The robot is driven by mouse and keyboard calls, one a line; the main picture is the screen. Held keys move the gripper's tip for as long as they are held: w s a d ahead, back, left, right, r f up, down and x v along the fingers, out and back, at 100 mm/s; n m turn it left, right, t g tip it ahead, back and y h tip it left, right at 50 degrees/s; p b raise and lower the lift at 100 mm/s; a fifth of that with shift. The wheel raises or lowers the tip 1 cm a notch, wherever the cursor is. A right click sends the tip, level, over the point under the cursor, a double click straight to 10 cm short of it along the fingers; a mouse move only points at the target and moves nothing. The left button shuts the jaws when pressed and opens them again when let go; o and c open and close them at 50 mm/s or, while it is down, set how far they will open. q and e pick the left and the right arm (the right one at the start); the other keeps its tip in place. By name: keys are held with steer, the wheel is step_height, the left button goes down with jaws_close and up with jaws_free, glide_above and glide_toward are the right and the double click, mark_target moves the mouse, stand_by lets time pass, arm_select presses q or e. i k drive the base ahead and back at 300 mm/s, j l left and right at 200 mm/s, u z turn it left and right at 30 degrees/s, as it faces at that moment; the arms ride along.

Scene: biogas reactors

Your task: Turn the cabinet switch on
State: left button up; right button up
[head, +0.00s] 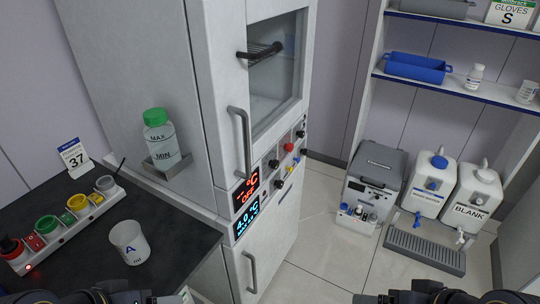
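The tall white cabinet (220,90) stands in the middle of the head view. Its slanted control strip carries several black knobs, among them a left one (273,164), a lower one (279,184) and an upper right one (300,134), plus a red knob (289,147). I cannot tell which of these is the switch. A red display (246,190) seems to read OFF with °C. A blue display (247,217) reads about 4.0 °C. Dark parts of my left and right arms show at the bottom edge, away from the cabinet; their fingers cannot be made out clearly.
A green-capped bottle (159,135) sits on the cabinet's side holder. Door handles (242,140) protrude. Grey box (376,172) and jugs (430,180) stand right; floor between is clear.

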mark_target(302, 133)
steer(key=i+l+u, duration=0.1)
steer(key=i+l, duration=0.4)
steer(key=i+l+u, duration=0.1)
steer(key=i+l, duration=0.35)
steer(key=l, duration=0.15)
